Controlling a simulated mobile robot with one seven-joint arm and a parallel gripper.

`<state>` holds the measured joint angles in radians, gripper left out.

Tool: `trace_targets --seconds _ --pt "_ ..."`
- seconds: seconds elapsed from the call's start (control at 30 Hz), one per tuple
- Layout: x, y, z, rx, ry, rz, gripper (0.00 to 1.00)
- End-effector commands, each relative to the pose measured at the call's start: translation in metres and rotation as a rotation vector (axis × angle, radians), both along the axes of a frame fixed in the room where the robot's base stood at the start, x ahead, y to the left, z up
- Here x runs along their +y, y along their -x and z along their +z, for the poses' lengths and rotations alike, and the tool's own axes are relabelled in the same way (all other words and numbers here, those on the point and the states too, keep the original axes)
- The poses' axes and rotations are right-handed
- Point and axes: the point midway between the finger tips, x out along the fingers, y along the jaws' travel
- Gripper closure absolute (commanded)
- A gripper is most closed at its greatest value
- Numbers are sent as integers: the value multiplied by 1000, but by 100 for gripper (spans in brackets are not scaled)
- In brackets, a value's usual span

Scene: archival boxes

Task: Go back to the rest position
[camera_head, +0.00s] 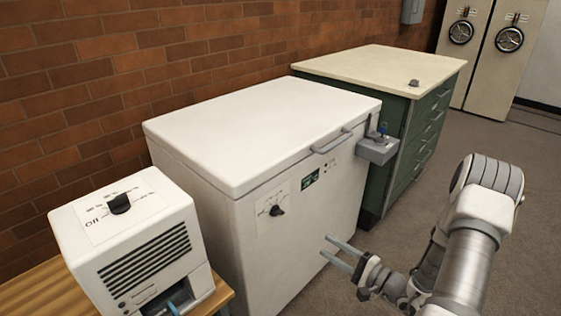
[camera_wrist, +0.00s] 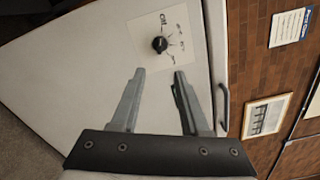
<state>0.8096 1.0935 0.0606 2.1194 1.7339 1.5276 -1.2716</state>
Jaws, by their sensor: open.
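My gripper (camera_head: 338,253) is open and empty in front of the white chest freezer (camera_head: 268,120), low on its front face. In the wrist view its two fingers (camera_wrist: 158,78) are spread apart, with the freezer's black dial (camera_wrist: 160,44) showing beyond and between the tips. The dial also shows in the head view (camera_head: 277,210), up and left of the fingertips. The fingers look apart from the dial; whether they touch the freezer front I cannot tell.
A white machine (camera_head: 130,245) with a black knob stands on a wooden table (camera_head: 40,290) at left. A grey joystick box (camera_head: 378,148) is fixed at the freezer's right front corner. A green drawer cabinet (camera_head: 400,135) stands beyond it. Open floor (camera_head: 440,140) lies at right.

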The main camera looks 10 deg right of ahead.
Motion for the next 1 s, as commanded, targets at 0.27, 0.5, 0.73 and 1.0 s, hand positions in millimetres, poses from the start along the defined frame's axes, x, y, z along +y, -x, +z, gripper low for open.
trace_targets --seconds 0.27,0.5,0.73,1.0 --pt "41 4 48 13 59 217 55" --pt "101 34 103 80 206 531 55" --pt "139 77 140 160 417 766 55" --pt "158 129 169 243 735 932 55"
